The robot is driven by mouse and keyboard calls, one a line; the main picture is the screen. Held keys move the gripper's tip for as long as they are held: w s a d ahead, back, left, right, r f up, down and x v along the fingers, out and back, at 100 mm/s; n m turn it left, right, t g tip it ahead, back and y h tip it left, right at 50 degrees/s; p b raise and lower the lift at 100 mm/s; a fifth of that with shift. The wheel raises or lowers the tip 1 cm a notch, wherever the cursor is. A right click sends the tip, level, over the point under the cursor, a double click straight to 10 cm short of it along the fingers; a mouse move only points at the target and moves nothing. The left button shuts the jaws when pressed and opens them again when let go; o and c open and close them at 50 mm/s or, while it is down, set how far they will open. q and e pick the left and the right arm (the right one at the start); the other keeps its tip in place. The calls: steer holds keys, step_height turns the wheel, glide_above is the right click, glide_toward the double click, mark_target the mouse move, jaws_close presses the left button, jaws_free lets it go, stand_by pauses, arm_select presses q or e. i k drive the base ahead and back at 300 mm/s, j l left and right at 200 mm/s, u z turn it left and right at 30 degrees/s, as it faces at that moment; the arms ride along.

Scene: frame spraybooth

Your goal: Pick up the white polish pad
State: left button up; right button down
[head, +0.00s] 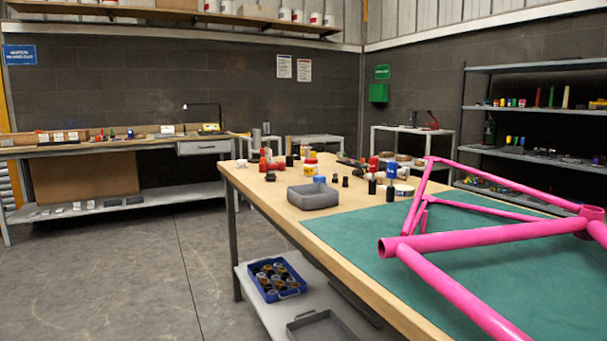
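I cannot make out the white polish pad for certain. Neither of my grippers is in view.
A pink bicycle frame (487,238) lies over the green mat (500,285) on the workbench. A grey tray (313,196) sits near its left edge. A blue crate (271,291) stands on the shelf below. The floor (120,280) at left is clear.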

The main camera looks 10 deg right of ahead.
mark_target(241, 163)
steer(key=u, duration=0.95)
steer(key=i+j, duration=0.15)
steer(key=i, duration=2.3)
steer(key=i+j, duration=0.2)
steer(key=i, duration=2.25)
steer(key=i+z, duration=0.1)
steer(key=z, duration=0.4)
steer(key=i+j+z, duration=0.1)
steer(key=z, duration=0.4)
steer(key=j+z, duration=0.15)
steer(key=z, duration=0.35)
steer(key=i, duration=0.05)
